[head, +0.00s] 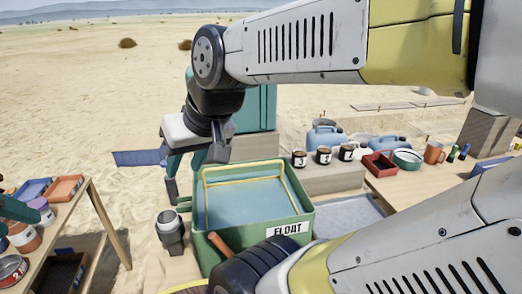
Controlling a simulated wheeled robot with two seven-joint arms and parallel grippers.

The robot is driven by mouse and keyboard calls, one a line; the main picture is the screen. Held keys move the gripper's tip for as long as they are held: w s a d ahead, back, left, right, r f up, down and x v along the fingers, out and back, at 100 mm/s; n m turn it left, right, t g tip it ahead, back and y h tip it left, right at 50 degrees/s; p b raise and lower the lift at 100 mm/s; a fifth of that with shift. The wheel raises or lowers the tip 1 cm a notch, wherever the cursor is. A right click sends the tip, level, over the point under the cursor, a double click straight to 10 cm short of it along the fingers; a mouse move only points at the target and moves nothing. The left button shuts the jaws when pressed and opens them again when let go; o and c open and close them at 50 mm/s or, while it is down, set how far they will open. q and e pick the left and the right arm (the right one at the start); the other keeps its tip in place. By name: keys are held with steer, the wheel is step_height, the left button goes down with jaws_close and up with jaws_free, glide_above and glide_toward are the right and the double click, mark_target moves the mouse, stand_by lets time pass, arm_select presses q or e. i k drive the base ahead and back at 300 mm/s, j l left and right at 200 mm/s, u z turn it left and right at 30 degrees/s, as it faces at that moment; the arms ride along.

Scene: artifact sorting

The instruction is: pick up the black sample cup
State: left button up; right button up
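I cannot single out the black sample cup for certain. Several dark jars with pale labels (323,155) stand in a row on the back ledge. A dark-topped grey container (170,232) stands left of the green tank. My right gripper (193,170) hangs from the upper arm at the tank's back left corner, fingers apart, with nothing visible between them. Teal parts at the left edge, above the left table, look like my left gripper (12,211). It is mostly cut off, so its opening and any hold are hidden.
The green FLOAT tank (212,249) with a yellow frame fills the middle. The left wooden table (90,215) holds crowded cups and trays. The right table (405,190) carries a red tray (379,164), a bowl (407,159) and an orange mug (434,153). My lower arm blocks the lower right.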

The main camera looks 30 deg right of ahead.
mark_target(299, 158)
steer(key=z, duration=1.65)
steer(key=k+u, duration=0.1)
steer(key=u, duration=0.35)
steer(key=z, duration=0.4)
steer(key=l+u, duration=0.15)
steer(key=u, duration=1.35)
steer(key=k+l+u, duration=0.1)
steer(key=l, duration=0.2)
steer(key=k+l, duration=0.1)
steer(key=l, duration=0.25)
steer(key=k+l+u, duration=0.15)
steer(key=l, duration=0.15)
steer(key=k+l+u, duration=0.1)
steer(key=l, duration=0.2)
steer(key=i+l, duration=0.2)
steer(key=i, duration=0.1)
